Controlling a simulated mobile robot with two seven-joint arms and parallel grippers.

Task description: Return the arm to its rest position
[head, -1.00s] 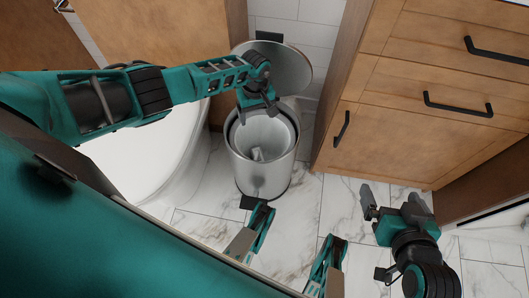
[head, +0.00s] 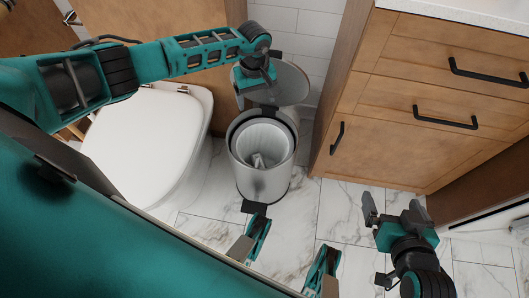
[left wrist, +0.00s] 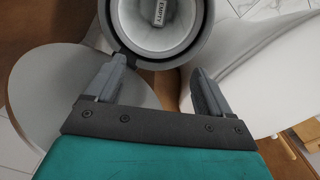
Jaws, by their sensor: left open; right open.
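My left arm reaches in from the left of the head view, and its open, empty left gripper (head: 262,98) is above the back of the bin, in front of the raised lid. In the left wrist view the two fingers of the left gripper (left wrist: 158,70) stand apart with nothing between them. The round metal bin (head: 262,182) is open. A white tube marked "EMPTY" (left wrist: 158,12) lies inside it, and it also shows in the head view (head: 258,160). My right gripper (head: 394,212) is open and empty over the floor at the lower right.
A white toilet (head: 145,140) with its lid down stands left of the bin, under my left arm. A wooden cabinet (head: 400,150) with black handles stands to the right. The raised round bin lid (head: 295,85) is behind the bin. Marble floor (head: 330,205) is free between bin and cabinet.

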